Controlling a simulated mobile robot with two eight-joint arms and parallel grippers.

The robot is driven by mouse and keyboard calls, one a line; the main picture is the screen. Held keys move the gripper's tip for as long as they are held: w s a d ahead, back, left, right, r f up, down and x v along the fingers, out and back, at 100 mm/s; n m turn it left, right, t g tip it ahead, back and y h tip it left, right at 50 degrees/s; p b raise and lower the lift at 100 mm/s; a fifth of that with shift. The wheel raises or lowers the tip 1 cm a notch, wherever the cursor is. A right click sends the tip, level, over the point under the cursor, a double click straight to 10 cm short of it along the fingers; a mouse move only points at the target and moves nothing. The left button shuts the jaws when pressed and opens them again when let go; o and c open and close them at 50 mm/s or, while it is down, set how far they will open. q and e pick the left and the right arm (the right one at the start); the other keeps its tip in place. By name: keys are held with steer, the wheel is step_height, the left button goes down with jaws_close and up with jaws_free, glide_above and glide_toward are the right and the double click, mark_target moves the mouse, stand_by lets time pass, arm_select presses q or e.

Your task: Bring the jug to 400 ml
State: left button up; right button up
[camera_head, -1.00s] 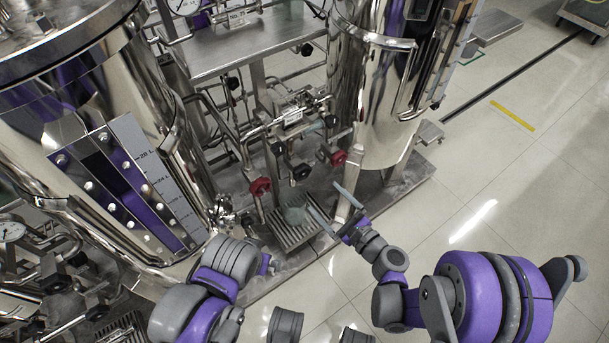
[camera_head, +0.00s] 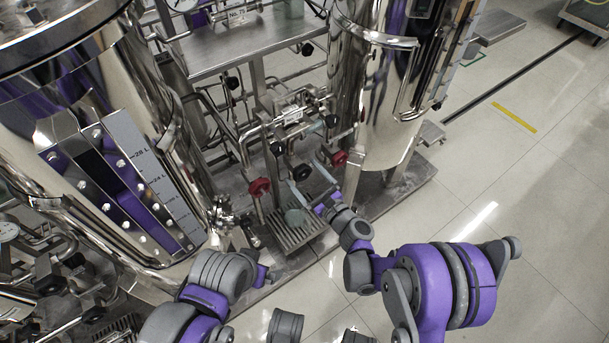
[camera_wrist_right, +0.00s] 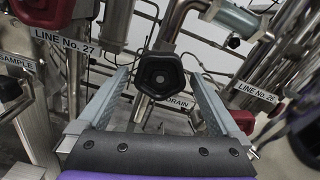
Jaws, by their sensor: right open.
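The jug (camera_head: 295,217), small and greenish-translucent, stands on a slatted drip grate (camera_head: 293,238) between the two tanks. Its fill level is too small to read. My right gripper (camera_head: 309,182) is open above and just behind the jug, pointing at the valves. In the right wrist view, a black valve knob (camera_wrist_right: 160,75) shows between the two spread fingers, with no visible contact; a DRAIN label (camera_wrist_right: 178,102) is behind it. The jug is not seen there. My left arm is folded at the lower left; its purple wrist (camera_head: 263,275) shows, but its fingers are not clear.
Red valve knobs (camera_head: 258,187) and (camera_head: 338,158) flank the black one. In the wrist view are labels LINE No. 27 (camera_wrist_right: 68,38) and LINE No. 26 (camera_wrist_right: 253,92). A steel tank with litre scale (camera_head: 150,170) stands left, another tank (camera_head: 385,130) right. Floor at right is clear.

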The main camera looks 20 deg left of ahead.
steer(key=shift+a, duration=0.1)
steer(key=c, duration=1.3)
steer(key=shift+n, duration=0.3)
steer(key=n, duration=0.4)
steer(key=shift+w+n, duration=0.15)
steer(key=shift+n, duration=0.15)
steer(key=n, duration=0.5)
steer(key=shift+r+p, duration=0.15)
steer(key=shift+p, duration=0.2)
steer(key=n, duration=0.5)
steer(key=shift+r+n+p, duration=0.15)
steer(key=shift+n+p, duration=0.25)
steer(key=n+p, duration=0.1)
steer(key=n, duration=0.4)
steer(key=shift+r, duration=0.1)
steer(key=shift+n, duration=0.3)
